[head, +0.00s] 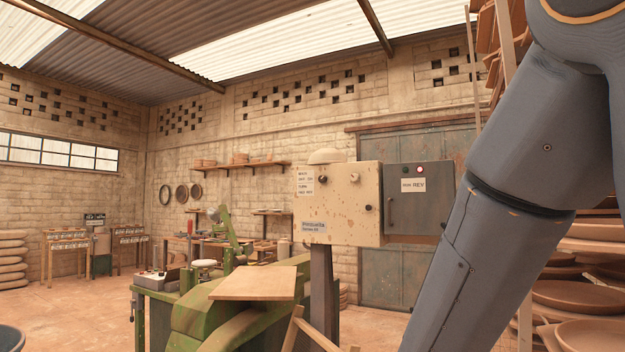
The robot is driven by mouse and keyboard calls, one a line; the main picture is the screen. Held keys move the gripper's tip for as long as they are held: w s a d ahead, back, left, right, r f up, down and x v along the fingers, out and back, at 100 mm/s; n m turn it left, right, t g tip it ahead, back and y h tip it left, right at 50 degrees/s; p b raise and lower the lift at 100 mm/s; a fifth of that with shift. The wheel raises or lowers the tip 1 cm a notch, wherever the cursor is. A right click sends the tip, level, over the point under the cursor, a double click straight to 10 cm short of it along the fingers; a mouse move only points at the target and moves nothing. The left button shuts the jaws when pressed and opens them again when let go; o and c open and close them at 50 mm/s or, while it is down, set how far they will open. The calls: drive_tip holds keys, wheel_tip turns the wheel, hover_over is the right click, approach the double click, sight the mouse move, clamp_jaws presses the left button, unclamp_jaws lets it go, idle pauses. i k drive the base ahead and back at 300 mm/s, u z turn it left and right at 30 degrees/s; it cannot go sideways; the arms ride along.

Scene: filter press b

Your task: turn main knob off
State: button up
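A cream, rust-specked control box (345,215) stands on a dark post near the picture's centre. A dark round knob (323,179) sits at its upper left, beside a small white label (305,180) whose text is too small to read surely. Which way the knob points cannot be told. Another small dark knob or latch (368,207) is near the box's right edge. A grey box (405,212) adjoins on the right, with a red button (421,169) and a label ending in "REV". My arm fills the right side; my gripper is out of view.
A green machine (215,305) with a wooden board (254,284) stands in front of and left of the box. Shelves with round clay-coloured dishes (590,296) are at the right, partly behind my arm. Open floor (70,315) shows at the left.

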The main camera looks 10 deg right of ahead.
sight(322, 178)
drive_tip(key=i, duration=1.45)
